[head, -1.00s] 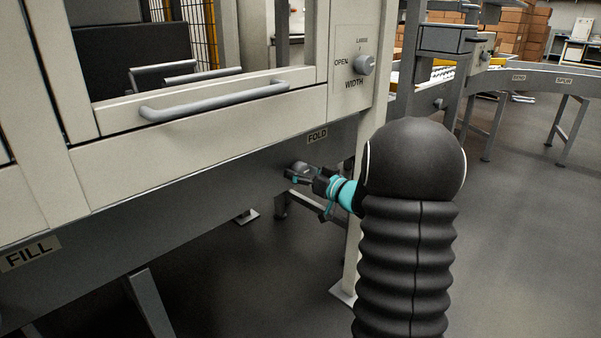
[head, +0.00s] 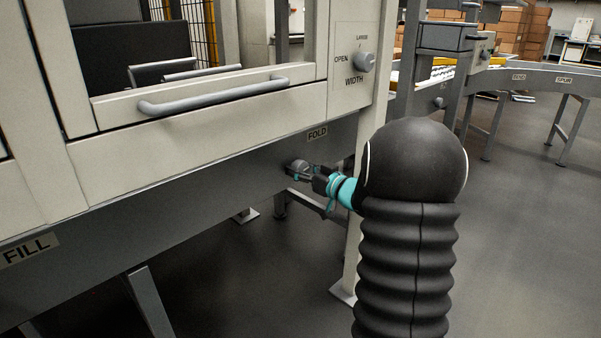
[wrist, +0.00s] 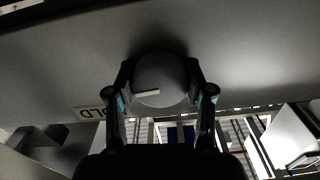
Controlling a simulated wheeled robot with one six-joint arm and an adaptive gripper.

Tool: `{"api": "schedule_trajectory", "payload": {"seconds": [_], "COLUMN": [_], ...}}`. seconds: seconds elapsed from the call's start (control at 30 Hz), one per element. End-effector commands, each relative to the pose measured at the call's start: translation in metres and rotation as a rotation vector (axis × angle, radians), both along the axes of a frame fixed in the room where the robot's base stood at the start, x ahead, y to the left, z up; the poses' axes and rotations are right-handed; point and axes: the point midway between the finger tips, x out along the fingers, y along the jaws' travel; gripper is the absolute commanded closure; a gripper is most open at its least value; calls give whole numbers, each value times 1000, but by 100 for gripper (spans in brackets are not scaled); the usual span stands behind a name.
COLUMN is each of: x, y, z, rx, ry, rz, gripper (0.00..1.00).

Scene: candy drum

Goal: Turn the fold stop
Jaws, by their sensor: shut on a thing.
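The fold stop is a round grey knob (wrist: 160,80) on the machine's grey lower panel, by the FOLD label (head: 317,133). In the wrist view it sits between my two fingers, with a pale pointer bar across its face that lies nearly level, its right end slightly higher. My gripper (wrist: 160,92) is shut on the knob, one finger on each side. In the head view my gripper (head: 300,170) reaches the knob (head: 296,166) from the right, and the fingers partly hide it.
A WIDTH knob (head: 364,62) sits on the pale post above right. A grey bar handle (head: 215,97) runs along the window frame. A FILL label (head: 28,248) is at lower left. Machine legs (head: 150,302) stand below. Open floor (head: 520,240) lies to the right.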

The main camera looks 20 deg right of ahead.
Motion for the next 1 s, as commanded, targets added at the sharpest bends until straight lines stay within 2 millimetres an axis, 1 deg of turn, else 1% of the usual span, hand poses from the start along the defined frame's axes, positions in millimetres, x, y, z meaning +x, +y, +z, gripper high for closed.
{"api": "schedule_trajectory", "payload": {"seconds": [0.27, 1.0], "x": [0, 1], "y": [0, 0], "z": [-4, 0], "rx": [-206, -867], "ry": [-77, -317], "rz": [0, 0], "gripper": [82, 82]}}
